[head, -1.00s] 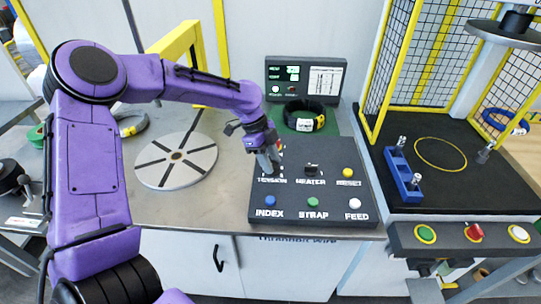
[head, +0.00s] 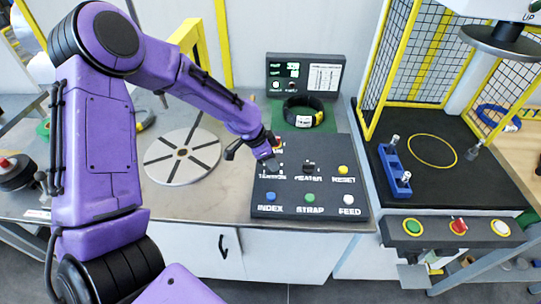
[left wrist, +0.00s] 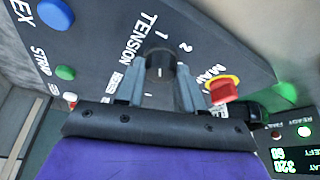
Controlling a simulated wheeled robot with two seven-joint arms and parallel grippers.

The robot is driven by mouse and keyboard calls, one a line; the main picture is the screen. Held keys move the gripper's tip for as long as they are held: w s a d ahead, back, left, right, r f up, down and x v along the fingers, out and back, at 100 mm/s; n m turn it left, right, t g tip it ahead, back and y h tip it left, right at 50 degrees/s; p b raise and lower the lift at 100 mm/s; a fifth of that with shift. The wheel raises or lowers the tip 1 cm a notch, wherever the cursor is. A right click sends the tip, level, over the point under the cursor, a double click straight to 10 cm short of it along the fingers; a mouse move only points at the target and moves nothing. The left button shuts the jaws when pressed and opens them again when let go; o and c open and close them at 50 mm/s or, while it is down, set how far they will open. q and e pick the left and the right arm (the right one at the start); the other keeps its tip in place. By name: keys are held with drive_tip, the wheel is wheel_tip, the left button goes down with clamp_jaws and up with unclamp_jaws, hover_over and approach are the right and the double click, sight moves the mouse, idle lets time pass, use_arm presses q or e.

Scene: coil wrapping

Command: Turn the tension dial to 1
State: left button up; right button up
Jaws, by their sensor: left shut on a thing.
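The tension dial (left wrist: 160,64) is a dark round knob with a pale mark on the black control panel (head: 330,180). In the left wrist view, the numbers 1 and 2 are printed beside it, near the word TENSION. My left gripper (head: 271,166) points down at the dial at the panel's upper left. In the left wrist view, its two grey fingers (left wrist: 159,88) stand on either side of the knob and are shut on it. The knob's exact setting is hard to read. In the head view the gripper mostly hides the dial. My right gripper is not in view.
A red stop button (left wrist: 224,90) on a yellow base sits close to one finger. The heater knob (head: 308,168), yellow reset button (head: 343,169) and the blue, green and white buttons share the panel. A slotted turntable (head: 182,156) lies left, and a black coil (head: 303,112) lies behind.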

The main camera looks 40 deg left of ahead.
use_arm(q)
drive_tip(key=shift+s+f+n, duration=0.1)
drive_tip(key=shift+f+n, duration=0.05)
drive_tip(key=shift+n, duration=0.25)
drive_tip(key=o, duration=1)
drive_tip(key=v, duration=1)
drive_tip(key=shift+r, duration=0.3)
